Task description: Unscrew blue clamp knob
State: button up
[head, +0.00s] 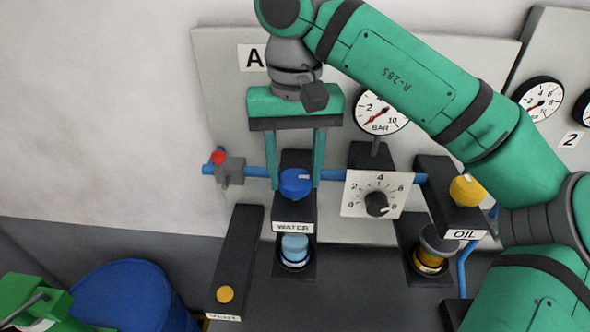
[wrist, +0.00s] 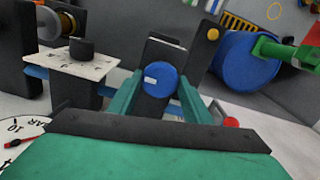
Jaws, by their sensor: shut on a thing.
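The blue clamp knob (head: 295,183) sits on top of the black clamp block (head: 296,212) labelled WATER. My gripper (head: 296,186) reaches down from above, one green finger on each side of the knob, and is shut on it. In the wrist view the blue knob (wrist: 160,79) with a white mark shows between the two fingertips (wrist: 160,88). A light blue cylinder (head: 294,250) stands in the holder below the WATER label.
A dial plate (head: 376,193) and a pressure gauge (head: 381,110) are to the right. The OIL clamp has a yellow knob (head: 467,190). A red-handled valve (head: 218,158) is left of my gripper. A blue drum (head: 133,297) stands lower left.

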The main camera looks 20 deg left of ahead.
aim_at(294, 176)
jog(key=shift+a+r, duration=0.1)
jog(key=o, duration=1.1)
jog(key=shift+c, duration=0.2)
notch_tip(294, 176, up, 11)
